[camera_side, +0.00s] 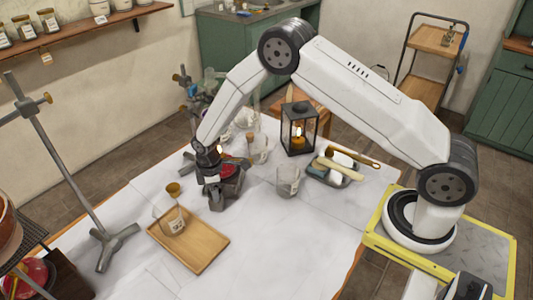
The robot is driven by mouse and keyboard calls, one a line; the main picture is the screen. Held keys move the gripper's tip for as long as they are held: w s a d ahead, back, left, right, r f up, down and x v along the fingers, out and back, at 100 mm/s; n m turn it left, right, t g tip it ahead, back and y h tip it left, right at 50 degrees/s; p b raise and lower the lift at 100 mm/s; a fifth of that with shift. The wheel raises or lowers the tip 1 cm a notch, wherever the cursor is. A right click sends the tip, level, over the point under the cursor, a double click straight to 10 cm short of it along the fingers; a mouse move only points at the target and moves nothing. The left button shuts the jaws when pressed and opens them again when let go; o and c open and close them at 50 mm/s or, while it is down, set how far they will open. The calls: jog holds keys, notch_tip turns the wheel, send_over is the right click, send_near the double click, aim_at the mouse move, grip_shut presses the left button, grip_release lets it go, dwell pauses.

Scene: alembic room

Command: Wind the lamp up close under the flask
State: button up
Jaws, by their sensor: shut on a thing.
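My gripper (218,198) is dark and points down near the left-middle of the white table. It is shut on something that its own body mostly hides. A small red part (229,170) shows right at the gripper. Clear glassware (245,119) stands just behind my gripper, partly covered by my arm. I cannot make out which piece is the flask, or its gap to the lamp.
A glass beaker (288,181), a lit black lantern (298,128) and a grey tray of brushes (326,178) stand right. A metal stand (75,185) rises at left. The front right tabletop is clear.

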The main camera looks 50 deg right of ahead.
jog(key=m, duration=1.3)
jog(key=shift+m, duration=1.9)
jog(key=o, duration=1)
